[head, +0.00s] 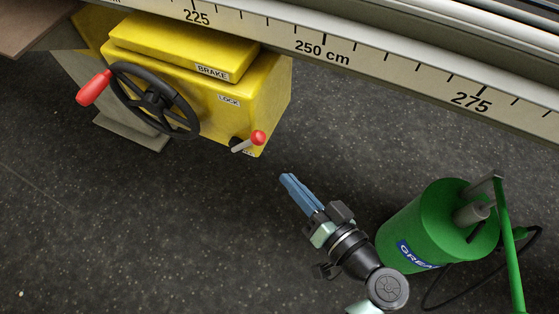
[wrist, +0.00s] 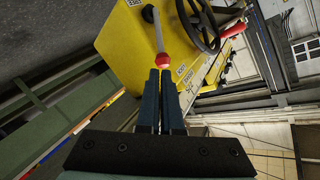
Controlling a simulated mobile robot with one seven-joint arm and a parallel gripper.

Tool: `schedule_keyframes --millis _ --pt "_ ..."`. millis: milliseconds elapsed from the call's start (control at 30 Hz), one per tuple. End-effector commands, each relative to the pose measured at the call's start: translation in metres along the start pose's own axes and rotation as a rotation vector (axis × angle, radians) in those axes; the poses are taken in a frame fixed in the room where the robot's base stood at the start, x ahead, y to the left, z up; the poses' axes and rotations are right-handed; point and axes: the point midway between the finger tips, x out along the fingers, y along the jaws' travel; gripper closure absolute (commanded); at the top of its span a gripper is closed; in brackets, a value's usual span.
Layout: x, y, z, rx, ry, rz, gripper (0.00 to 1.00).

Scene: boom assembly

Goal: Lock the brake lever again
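The brake lever (head: 245,145) is a short grey rod with a red knob (head: 258,138) on the lower right of the yellow brake box (head: 262,95). It points to the right and slightly up, below the LOCK label (head: 229,100) and apart from it. A second small label by the lever is mostly hidden. My gripper (head: 286,179) is below and right of the knob, apart from it in the head view. Its blue fingers are together with nothing seen between them. In the wrist view the red knob (wrist: 173,61) appears just beyond the fingertips (wrist: 160,72).
A black handwheel (head: 155,100) with a red handle (head: 93,88) is on the box's left. A green grease drum (head: 420,225) with a hose stands close right of my arm. A rail with a centimetre scale (head: 355,58) runs above. The dark floor between is clear.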

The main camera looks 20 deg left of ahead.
Motion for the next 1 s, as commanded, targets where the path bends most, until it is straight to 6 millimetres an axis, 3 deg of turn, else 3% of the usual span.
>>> schedule_keyframes --millis 33,200,333,567,1000 --pt "-0.001 0.018 0.013 0.177 0.047 -0.041 1.00" --pt "-0.014 0.046 0.020 0.688 0.179 -0.202 1.00" --pt "-0.024 0.059 0.020 0.919 0.238 -0.297 1.00" --pt "-0.020 0.061 0.014 1.015 0.257 -0.344 1.00" --pt "0.062 0.047 -0.017 1.009 0.254 -0.344 1.00"
